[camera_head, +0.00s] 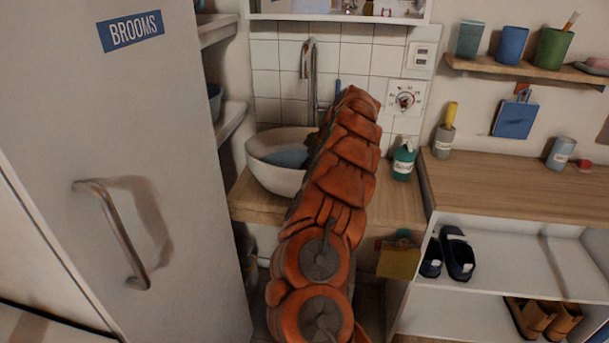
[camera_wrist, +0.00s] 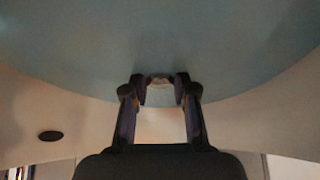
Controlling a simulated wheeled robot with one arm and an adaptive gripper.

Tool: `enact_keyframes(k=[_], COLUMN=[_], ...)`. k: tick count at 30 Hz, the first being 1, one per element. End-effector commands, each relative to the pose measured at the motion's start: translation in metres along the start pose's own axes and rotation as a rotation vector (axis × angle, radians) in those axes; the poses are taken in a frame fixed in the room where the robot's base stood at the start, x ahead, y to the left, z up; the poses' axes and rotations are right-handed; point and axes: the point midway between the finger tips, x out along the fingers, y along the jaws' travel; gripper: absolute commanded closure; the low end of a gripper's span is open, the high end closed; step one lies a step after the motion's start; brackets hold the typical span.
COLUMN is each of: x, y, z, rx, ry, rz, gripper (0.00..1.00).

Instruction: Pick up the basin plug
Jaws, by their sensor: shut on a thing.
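The water (camera_wrist: 150,35) also fills the upper part of the wrist view. In the head view my arm hides the gripper, the plug and the basin's right side.
A tall tap (camera_head: 310,80) stands behind the basin. A green bottle (camera_head: 403,160) stands on the counter right of my arm. A mirror cabinet (camera_head: 340,17) hangs above. A tall cupboard door (camera_head: 130,190) fills the left. A dark oval hole (camera_wrist: 50,136) is in the basin wall.

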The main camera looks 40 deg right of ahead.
Motion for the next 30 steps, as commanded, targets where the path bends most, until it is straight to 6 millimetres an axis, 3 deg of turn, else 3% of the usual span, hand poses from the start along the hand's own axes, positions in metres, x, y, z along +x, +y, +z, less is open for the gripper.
enact_keyframes(k=[11, 30], x=[-0.004, -0.079], y=[0.000, 0.001], z=[-0.002, -0.045], rx=[0.000, 0.000], ry=[0.000, 0.001], rz=[0.001, 0.002], gripper=[1.00, 1.00])
